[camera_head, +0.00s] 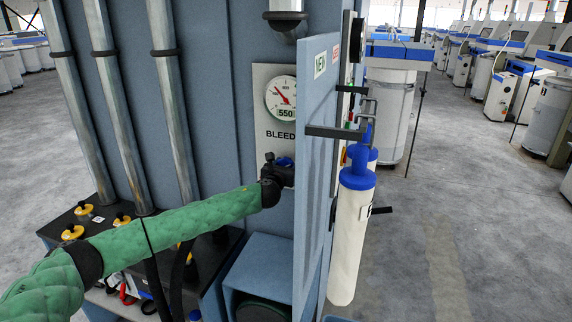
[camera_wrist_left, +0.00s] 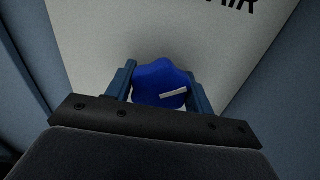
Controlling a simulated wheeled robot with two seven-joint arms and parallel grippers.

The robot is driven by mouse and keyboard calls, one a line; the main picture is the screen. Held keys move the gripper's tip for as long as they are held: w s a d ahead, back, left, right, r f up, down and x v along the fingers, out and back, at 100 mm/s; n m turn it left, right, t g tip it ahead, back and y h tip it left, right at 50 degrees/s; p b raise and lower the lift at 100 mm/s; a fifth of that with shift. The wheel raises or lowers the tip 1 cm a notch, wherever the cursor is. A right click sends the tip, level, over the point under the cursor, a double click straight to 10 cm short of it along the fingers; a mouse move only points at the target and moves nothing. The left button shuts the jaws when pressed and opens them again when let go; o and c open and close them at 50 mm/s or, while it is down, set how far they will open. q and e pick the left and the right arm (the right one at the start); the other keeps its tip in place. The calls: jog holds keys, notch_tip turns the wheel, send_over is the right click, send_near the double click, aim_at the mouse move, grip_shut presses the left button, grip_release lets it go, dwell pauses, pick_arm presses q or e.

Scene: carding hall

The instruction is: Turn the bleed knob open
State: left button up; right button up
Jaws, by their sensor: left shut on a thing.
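The blue bleed knob (camera_head: 284,161) sits on a pale panel (camera_head: 262,95) marked BLEED, below a round gauge (camera_head: 281,98) with 550 under it. In the left wrist view the knob (camera_wrist_left: 161,84) is lobed, with a white pointer mark that slants slightly up to the right. My left gripper (camera_head: 281,168) is at the knob, its arm in a green sleeve. In the left wrist view the left gripper's fingers (camera_wrist_left: 160,88) stand on both sides of the knob, shut on it. The gripper hides most of the knob in the head view. My right gripper is not in view.
An open blue door (camera_head: 316,170) stands just right of the knob, with a latch handle and a white cylinder (camera_head: 347,235) beyond it. Vertical pipes (camera_head: 121,110) run at left above a dark bench with yellow knobs (camera_head: 72,232). Open floor (camera_head: 455,220) lies right.

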pick_arm(q)
jog(key=shift+s+f, duration=0.1)
jog(key=shift+f, duration=0.25)
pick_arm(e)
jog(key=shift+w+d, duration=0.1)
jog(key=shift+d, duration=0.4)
pick_arm(q)
jog(key=o, duration=0.9)
jog(key=shift+r, duration=0.1)
jog(key=shift+o, duration=0.2)
jog(key=shift+r, duration=0.1)
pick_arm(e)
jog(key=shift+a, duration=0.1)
